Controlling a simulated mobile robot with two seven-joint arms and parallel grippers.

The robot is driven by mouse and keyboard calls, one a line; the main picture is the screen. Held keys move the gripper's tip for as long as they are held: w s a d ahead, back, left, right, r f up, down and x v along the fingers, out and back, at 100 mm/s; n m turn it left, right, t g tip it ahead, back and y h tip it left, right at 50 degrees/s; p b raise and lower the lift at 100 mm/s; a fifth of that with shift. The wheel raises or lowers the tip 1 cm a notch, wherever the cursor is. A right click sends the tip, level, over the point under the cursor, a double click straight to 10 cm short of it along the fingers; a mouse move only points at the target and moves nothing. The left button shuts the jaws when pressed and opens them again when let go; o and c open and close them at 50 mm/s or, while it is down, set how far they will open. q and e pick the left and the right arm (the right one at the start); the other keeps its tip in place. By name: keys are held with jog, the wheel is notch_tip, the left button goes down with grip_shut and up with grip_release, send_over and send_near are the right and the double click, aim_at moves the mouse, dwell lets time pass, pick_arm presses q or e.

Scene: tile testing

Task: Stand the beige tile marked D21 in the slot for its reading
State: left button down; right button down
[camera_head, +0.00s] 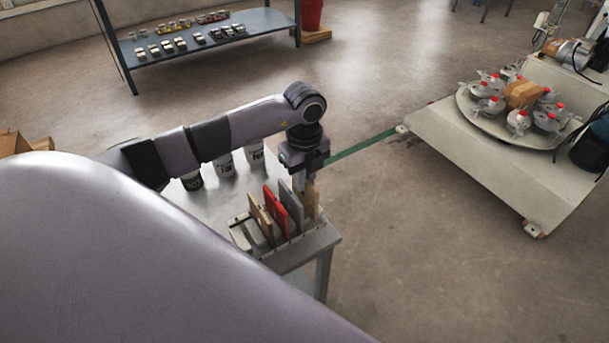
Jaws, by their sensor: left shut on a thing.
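My left gripper (303,183) points down over the right end of a slotted rack (246,237) on a small metal table. It is shut on a beige tile (312,203), which stands upright at the rack's right end. I cannot tell whether the tile's lower edge sits in a slot. A grey tile (291,206), a red tile (273,209) and a brownish tile (260,217) stand on edge to its left, leaning slightly. No D21 mark or slot label is readable. My right gripper is not in view.
Three labelled cups (224,168) stand on the table (213,205) behind the rack, under my left arm. A blue-grey shelf (210,45) with small items is at the back. A wheeled platform (480,150) stands at right.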

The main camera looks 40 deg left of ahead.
pick_arm(q)
jog(key=shift+f+b, duration=0.55)
jog(key=shift+f, duration=0.5)
jog(key=shift+f, duration=0.1)
jog(key=c, duration=1.1)
grip_release()
jog(key=shift+o, duration=0.2)
